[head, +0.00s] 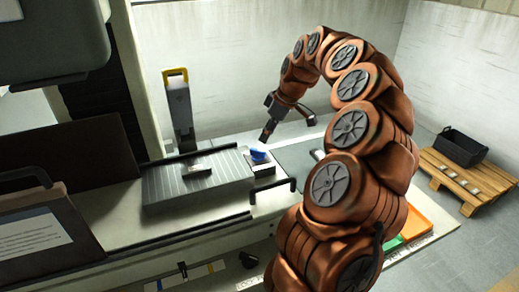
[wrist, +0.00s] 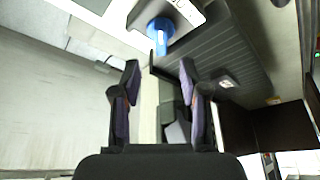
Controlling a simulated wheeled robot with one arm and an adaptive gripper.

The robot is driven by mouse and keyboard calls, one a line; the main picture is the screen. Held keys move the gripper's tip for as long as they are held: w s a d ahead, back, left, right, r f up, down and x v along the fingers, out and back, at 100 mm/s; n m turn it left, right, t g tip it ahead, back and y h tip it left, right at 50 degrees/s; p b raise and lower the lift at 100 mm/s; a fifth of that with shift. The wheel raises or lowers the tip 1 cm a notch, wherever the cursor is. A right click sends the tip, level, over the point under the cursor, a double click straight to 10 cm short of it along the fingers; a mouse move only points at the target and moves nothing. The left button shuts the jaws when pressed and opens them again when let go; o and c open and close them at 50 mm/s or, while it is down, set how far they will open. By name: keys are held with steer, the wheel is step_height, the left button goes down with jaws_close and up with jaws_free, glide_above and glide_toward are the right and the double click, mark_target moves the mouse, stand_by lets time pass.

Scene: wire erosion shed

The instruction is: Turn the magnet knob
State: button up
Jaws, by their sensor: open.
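The blue magnet knob (head: 258,155) sits on a small pale block at the right end of the grey ribbed magnet plate (head: 160,187). In the wrist view the knob (wrist: 160,29) is near the top edge, with its grip bar pointing down the picture. My gripper (wrist: 159,68) is open and empty, its two dark fingers spread either side of the view. The knob lies beyond the fingertips, apart from them and roughly in line with the gap. In the head view my gripper (head: 268,136) is just above and right of the knob. Nothing hides the knob there.
A small metal piece (head: 198,170) lies on the plate. A grey upright with a yellow top (head: 178,105) stands behind it. A black handle (head: 275,188) juts near the bench front. A black crate (head: 461,147) sits on a wooden pallet at the right.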

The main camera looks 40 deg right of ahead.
mark_target(258, 150)
steer(key=p+x, duration=0.1)
steer(key=x, duration=0.6)
steer(key=shift+a+f+p, duration=0.15)
steer(key=shift+p, duration=0.25)
jaws_close()
